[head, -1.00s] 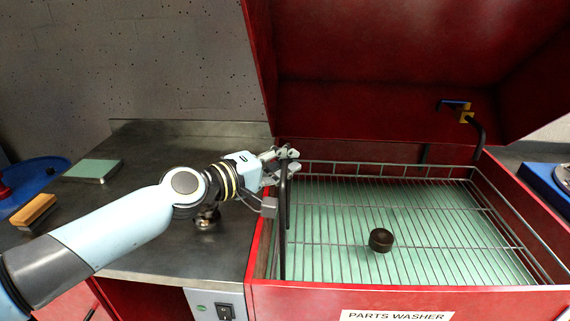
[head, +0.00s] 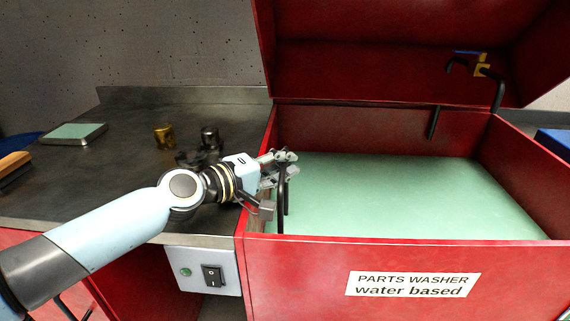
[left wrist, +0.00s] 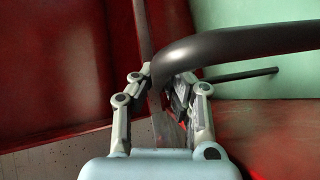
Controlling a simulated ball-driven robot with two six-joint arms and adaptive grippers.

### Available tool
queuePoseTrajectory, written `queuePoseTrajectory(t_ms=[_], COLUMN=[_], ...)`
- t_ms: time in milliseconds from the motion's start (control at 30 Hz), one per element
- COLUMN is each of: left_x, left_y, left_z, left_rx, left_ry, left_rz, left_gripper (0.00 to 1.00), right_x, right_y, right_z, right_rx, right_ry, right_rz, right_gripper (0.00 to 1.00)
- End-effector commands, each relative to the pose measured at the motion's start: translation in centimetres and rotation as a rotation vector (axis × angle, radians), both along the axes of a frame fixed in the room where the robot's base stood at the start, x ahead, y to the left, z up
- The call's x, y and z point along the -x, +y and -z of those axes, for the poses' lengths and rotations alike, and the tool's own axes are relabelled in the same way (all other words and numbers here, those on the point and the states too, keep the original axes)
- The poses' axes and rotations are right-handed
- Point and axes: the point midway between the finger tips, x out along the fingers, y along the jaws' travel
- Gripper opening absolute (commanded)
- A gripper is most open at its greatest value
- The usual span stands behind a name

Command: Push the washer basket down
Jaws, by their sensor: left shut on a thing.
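The parts washer (head: 300,268) is a red open tank, labelled "water based", filled with opaque green liquid (head: 410,195). The wire basket does not show in the head view; the liquid surface looks unbroken. Its dark upright handle (head: 281,208) stands at the tank's left side, and its lower end goes out of sight. My left gripper (head: 281,164) is shut on the upper part of this handle. In the left wrist view the dark curved handle (left wrist: 240,43) passes between the fingers (left wrist: 163,92). My right gripper is not in view.
The raised red lid (head: 400,60) stands behind the tank, with a blue-handled valve (head: 481,65) and a bent black pipe. A switch box (head: 207,272) is on the front left. On the steel bench are a brass part (head: 164,136), a dark metal part (head: 210,137) and a green-topped plate (head: 73,133).

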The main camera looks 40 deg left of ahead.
Motion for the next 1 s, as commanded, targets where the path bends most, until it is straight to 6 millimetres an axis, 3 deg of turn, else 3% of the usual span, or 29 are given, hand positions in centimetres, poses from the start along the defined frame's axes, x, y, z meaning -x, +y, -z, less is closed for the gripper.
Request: queuePoseTrajectory(t_ms=[33, 200, 633, 1000], left_x=[-0.1, -0.1, -0.1, -0.2], left_y=[0.1, 0.0, 0.0, 0.0], left_z=[-0.3, -0.3, -0.9, -5.4], left_rx=[-0.005, -0.003, -0.003, -0.007], left_ry=[-0.008, -0.007, -0.007, -0.016], left_rz=[-0.002, -0.002, 0.002, 0.002], left_gripper=[0.12, 0.34, 0.34, 0.34], right_x=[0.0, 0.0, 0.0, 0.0], right_y=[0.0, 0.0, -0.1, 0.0], right_z=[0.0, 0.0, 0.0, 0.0], right_rx=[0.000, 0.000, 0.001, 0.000], right_ry=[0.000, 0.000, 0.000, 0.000], right_rz=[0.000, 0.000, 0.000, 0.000], right_gripper=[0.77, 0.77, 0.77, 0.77])
